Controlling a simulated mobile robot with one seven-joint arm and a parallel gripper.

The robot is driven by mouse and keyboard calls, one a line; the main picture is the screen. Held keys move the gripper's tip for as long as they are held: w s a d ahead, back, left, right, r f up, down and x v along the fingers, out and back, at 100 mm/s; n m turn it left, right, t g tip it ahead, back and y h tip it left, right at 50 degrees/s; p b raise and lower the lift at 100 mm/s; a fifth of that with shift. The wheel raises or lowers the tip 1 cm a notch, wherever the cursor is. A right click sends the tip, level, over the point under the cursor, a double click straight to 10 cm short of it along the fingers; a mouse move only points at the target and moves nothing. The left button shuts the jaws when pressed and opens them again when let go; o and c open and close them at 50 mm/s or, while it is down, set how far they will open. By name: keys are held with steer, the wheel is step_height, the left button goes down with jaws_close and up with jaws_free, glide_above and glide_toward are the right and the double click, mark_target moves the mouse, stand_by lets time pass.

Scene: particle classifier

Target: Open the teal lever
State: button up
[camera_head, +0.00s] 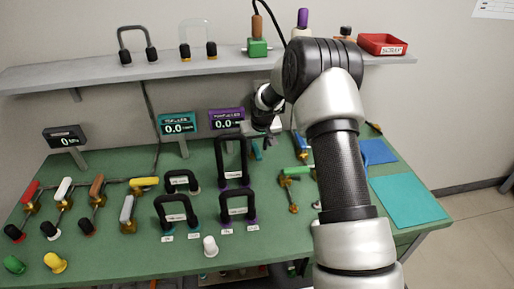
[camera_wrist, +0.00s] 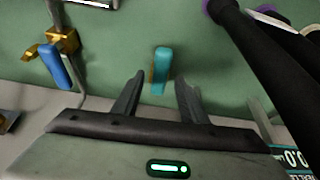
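The teal lever (camera_wrist: 162,62) shows in the wrist view as a short teal handle with a brass-coloured part at its left side. It lies between and just beyond the fingertips of my gripper (camera_wrist: 160,80), which is open and empty. I cannot tell whether the fingers touch it. In the head view the teal lever (camera_head: 256,152) is small, just below my gripper (camera_head: 262,133), behind the tall black handle and left of my arm. The lever's base is mostly hidden there.
A tall black handle (camera_head: 233,162) stands close to the left; it also fills the wrist view's upper right (camera_wrist: 265,60). A blue lever (camera_wrist: 57,68) on a brass valve stands at the wrist view's left. Displays (camera_head: 227,119) stand behind; a shelf (camera_head: 110,76) hangs above.

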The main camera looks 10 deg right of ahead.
steer(key=shift+w+f, duration=0.2)
steer(key=shift+f, duration=0.3)
jaws_close()
